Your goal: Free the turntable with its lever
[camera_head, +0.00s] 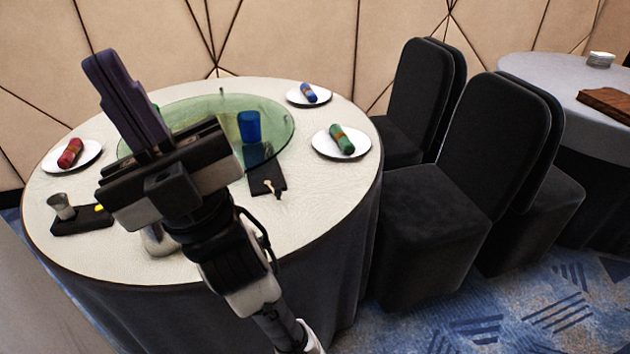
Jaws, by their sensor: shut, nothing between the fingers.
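The turntable (200,107) is a round green glass disc on the white-topped round table (318,200). My arm hides its front left part. At its front edge lies a black plate (262,174) with a small pale, knobbed piece (270,187) on it, which looks like the lever. I cannot tell which way the lever is set. A blue cup (249,127) stands on the turntable's right part. My gripper (100,62) is shut and empty, its fingers pointing up and left in front of the turntable's left side. It appears apart from the lever.
White plates with a red (70,153), a blue (308,93) and a green (341,139) rolled napkin sit around the table. A metal cup (61,206) stands on a dark tray at left. Dark chairs (440,205) block the right side; a second table (560,80) stands beyond.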

